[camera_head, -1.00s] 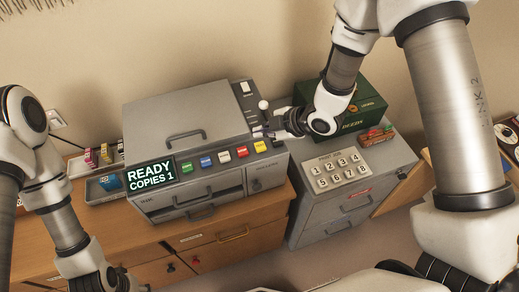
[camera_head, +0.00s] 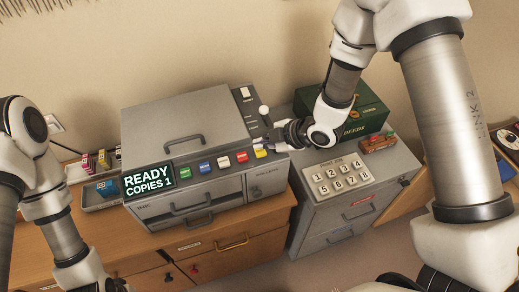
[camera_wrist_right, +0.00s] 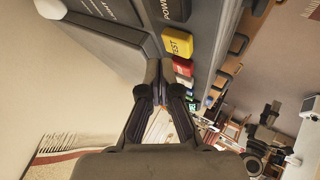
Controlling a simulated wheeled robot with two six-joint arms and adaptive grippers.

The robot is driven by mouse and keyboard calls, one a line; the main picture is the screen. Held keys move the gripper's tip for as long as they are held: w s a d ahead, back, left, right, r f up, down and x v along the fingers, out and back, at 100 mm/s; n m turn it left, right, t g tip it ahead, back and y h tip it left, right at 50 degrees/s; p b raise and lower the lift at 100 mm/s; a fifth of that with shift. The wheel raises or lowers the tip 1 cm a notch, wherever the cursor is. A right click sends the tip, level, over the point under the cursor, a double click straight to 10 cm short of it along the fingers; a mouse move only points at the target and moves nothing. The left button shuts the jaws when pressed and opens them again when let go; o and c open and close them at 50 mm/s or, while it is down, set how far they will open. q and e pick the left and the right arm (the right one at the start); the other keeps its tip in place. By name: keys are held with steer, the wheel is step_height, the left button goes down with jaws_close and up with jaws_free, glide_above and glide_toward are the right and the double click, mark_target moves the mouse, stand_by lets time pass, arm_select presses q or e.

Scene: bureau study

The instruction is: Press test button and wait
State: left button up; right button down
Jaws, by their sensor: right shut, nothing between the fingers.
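The grey copier (camera_head: 185,125) stands on the wooden cabinet, and its display (camera_head: 147,180) reads READY, COPIES 1. The yellow TEST button (camera_head: 261,153) sits at the right end of a row of coloured buttons on its front. The button also shows in the right wrist view (camera_wrist_right: 177,43), with a red button (camera_wrist_right: 183,66) beside it. My right gripper (camera_head: 271,139) is shut and empty, just above and right of the yellow button. In the wrist view its fingertips (camera_wrist_right: 158,68) are close to the yellow and red buttons; I cannot tell whether they touch. My left gripper is out of frame.
A white-knobbed lever (camera_head: 263,110) stands behind my right gripper. A green box (camera_head: 362,118), a red toy truck (camera_head: 378,142) and a number keypad (camera_head: 338,176) are on the grey cabinet at right.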

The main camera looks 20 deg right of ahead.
mark_target(262, 152)
steer(key=shift+f, duration=0.1)
stand_by(0.5)
steer(key=shift+f+b, duration=0.35)
steer(key=shift+b, duration=0.05)
steer(key=shift+f+b, duration=0.35)
steer(key=shift+f, duration=0.05)
stand_by(0.3)
steer(key=shift+r+p, duration=0.7)
steer(key=shift+r, duration=0.2)
step_height(262, 152, up, 6)
steer(key=p, duration=0.4)
steer(key=shift+p, duration=0.3)
